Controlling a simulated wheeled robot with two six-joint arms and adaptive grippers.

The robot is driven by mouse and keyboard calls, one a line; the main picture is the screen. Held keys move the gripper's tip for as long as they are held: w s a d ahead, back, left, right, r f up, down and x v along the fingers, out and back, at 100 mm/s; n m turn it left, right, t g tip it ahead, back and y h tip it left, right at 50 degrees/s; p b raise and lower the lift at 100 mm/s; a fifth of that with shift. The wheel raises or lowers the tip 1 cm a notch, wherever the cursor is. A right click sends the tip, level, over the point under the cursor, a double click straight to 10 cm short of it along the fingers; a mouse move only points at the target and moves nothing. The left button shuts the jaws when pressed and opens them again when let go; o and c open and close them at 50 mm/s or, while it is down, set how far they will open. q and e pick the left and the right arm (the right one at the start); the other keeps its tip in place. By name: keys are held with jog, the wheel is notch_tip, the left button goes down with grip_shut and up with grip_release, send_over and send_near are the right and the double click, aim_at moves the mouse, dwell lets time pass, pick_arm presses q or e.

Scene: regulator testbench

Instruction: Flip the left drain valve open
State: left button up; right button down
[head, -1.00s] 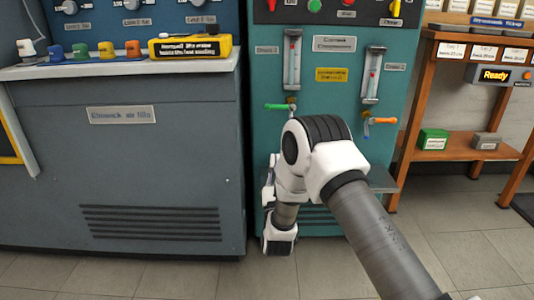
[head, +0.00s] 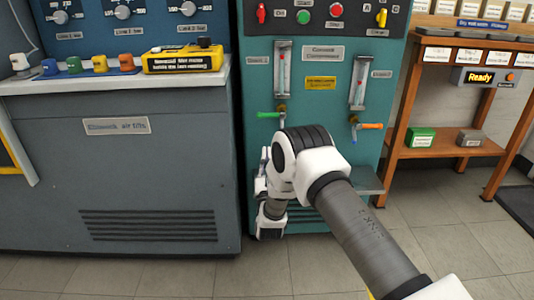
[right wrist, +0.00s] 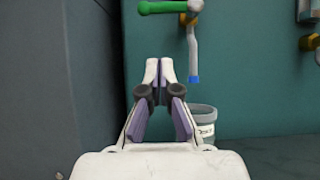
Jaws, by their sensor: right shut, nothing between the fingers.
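The left drain valve has a green handle (head: 271,114) that points left, roughly horizontal, under the left flow tube on the teal cabinet. The handle also shows at the top of the right wrist view (right wrist: 162,7). A grey drain pipe with a blue tip (right wrist: 193,60) hangs down from the valve. My right gripper (right wrist: 158,70) is shut and empty. In the right wrist view its fingertips lie below the green handle and left of the pipe, apart from both. In the head view my own arm hides most of this gripper. My left gripper is not in view.
The right drain valve has an orange handle (head: 370,126) pointing right. A grey labelled cup (right wrist: 204,118) stands low behind the fingers. A grey-blue bench (head: 150,180) borders the cabinet on the left. A wooden shelf (head: 440,150) stands at the right.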

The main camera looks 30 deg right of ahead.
aim_at(270, 115)
jog(key=w+d+r+b, duration=0.2)
jog(key=w+r+b, duration=0.1)
jog(key=r, duration=0.3)
jog(key=shift+w+d+r+b, duration=0.25)
jog(key=shift+w+d+b, duration=0.1)
jog(key=shift+w, duration=0.3)
jog(key=shift+w+a, duration=0.1)
